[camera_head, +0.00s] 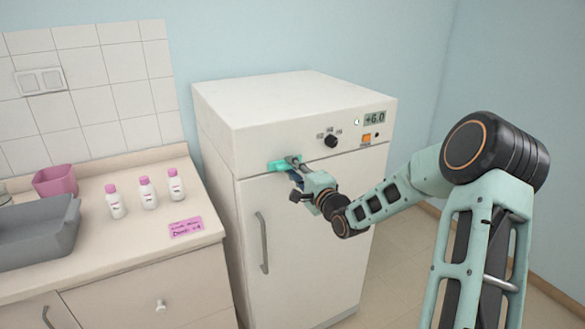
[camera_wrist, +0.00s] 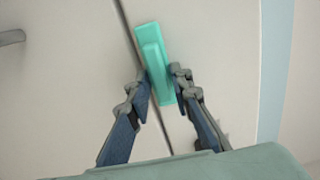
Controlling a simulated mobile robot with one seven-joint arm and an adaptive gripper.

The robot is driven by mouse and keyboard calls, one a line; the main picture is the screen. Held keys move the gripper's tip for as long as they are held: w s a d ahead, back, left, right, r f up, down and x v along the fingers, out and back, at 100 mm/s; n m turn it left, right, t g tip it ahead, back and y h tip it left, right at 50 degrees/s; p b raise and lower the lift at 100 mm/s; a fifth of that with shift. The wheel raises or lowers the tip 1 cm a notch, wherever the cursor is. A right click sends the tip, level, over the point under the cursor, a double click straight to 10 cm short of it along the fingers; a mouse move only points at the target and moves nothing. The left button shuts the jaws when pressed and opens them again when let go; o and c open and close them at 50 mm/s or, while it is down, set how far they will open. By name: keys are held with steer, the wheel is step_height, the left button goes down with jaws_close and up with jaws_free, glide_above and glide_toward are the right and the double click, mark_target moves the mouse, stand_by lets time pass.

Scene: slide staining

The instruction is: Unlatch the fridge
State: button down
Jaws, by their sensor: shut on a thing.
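The fridge (camera_head: 310,225) is a white cabinet with its door shut and a grey vertical handle (camera_head: 262,243) on the door's left side. A turquoise latch (camera_head: 279,166) sits across the seam between the door and the top panel, near the left. In the wrist view the latch (camera_wrist: 153,62) lies along the dark seam. My gripper (camera_head: 296,166) is at the latch, and in the wrist view its two fingers (camera_wrist: 160,90) are closed on either side of the latch's raised bar. The fingers partly cover the latch in the head view.
The fridge's top panel has a black knob (camera_head: 331,140) and a display (camera_head: 374,119). Floor right of the fridge is clear.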

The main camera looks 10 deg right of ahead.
steer(key=c, duration=1.9)
jaws_free()
steer(key=shift+c, duration=0.2)
steer(key=v, duration=1.2)
